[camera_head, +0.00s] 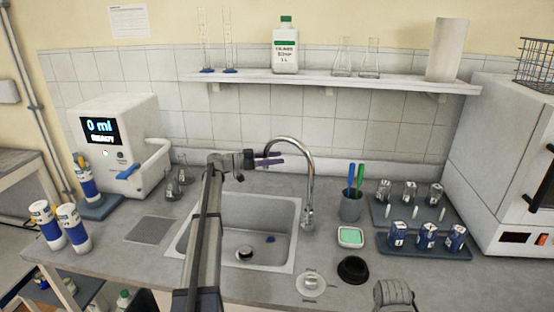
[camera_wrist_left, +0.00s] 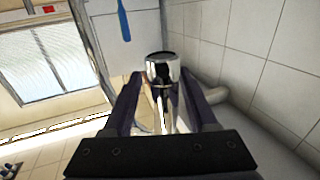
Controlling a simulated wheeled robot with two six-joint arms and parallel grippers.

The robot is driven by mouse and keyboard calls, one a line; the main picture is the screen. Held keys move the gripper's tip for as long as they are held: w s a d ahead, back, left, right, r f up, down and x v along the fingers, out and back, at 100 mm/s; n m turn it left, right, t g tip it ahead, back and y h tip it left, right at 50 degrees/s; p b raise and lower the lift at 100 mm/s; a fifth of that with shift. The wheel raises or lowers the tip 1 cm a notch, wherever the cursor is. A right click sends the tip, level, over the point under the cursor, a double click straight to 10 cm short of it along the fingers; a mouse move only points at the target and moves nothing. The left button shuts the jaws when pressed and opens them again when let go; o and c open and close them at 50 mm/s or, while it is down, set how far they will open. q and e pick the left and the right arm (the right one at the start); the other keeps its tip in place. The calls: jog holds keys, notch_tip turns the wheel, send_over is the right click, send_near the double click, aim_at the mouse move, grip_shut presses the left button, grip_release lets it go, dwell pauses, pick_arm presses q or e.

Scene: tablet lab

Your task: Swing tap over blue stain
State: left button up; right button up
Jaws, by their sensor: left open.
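The chrome tap (camera_head: 311,175) rises behind the right side of the sink (camera_head: 290,266) and arches left, its spout end over the back of the basin. A small blue stain (camera_head: 270,239) lies on the basin floor, in front of the spout and right of the drain. My left gripper (camera_head: 268,160) is open at the spout end, its dark fingers pointing right. In the left wrist view, the chrome spout (camera_wrist_left: 163,70) shows between the two open fingers (camera_wrist_left: 160,98); I cannot tell whether they touch it. My right gripper's fingers are not visible.
A rack of vials (camera_head: 430,251) is farther right. Flasks (camera_head: 172,190) and a dispenser (camera_head: 118,145) stand left. A shelf (camera_head: 330,80) runs above.

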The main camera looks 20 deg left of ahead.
pick_arm(q)
jog(key=v, duration=0.7)
jog(key=shift+s, duration=0.1)
